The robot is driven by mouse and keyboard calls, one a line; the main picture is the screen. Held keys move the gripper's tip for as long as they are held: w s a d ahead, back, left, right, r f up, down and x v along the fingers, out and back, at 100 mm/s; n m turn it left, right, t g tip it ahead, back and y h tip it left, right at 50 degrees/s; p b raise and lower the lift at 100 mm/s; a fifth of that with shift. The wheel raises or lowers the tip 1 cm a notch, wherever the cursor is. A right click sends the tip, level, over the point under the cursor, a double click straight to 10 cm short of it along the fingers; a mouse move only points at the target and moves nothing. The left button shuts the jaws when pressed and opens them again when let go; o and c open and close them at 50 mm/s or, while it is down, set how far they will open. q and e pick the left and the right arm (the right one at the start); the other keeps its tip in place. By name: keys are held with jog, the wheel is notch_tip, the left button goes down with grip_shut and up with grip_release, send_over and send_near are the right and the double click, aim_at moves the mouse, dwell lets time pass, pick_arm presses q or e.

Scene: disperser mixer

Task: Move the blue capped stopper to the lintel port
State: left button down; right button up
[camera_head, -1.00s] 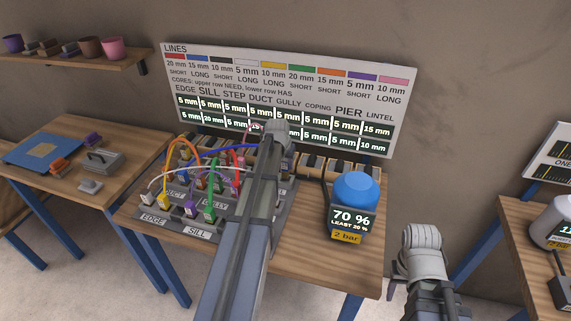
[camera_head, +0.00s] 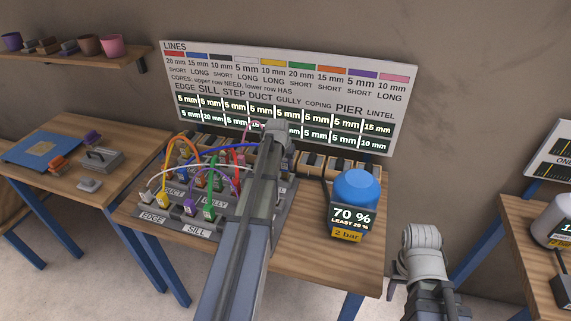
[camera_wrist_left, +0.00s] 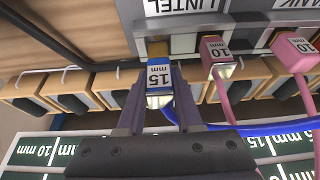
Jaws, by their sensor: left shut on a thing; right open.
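The blue capped stopper (camera_wrist_left: 160,84), marked 15 mm, is between the fingers of my left gripper (camera_wrist_left: 157,100) in the left wrist view. The gripper is shut on it. A blue line (camera_wrist_left: 255,129) runs from it to the right. The stopper's far end meets or lies just before the grey block at the LINTEL label (camera_wrist_left: 180,6); I cannot tell whether it is seated in the port. In the head view my left arm covers the stopper and port, with the blue line (camera_head: 208,142) arching in from the left. My right gripper (camera_head: 421,240) is over the floor, open, its fingertips unclear.
Pink 10 mm stoppers (camera_wrist_left: 215,50) stand close beside the stopper. Wooden blocks with dark fronts (camera_wrist_left: 75,92) line the bench behind the port panel (camera_head: 180,222). A blue-domed 70 % device (camera_head: 356,190) stands to the right. The lettered board (camera_head: 300,95) is behind.

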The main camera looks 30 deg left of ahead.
aim_at(286, 170)
pick_arm(q)
jog(key=shift+f+b, duration=1.45)
jog(key=shift+f, duration=0.15)
jog(key=c, duration=0.5)
grip_release()
jog(key=p+v, duration=0.7)
jog(key=v, duration=0.1)
jog(key=shift+f, duration=0.1)
dwell(0.4)
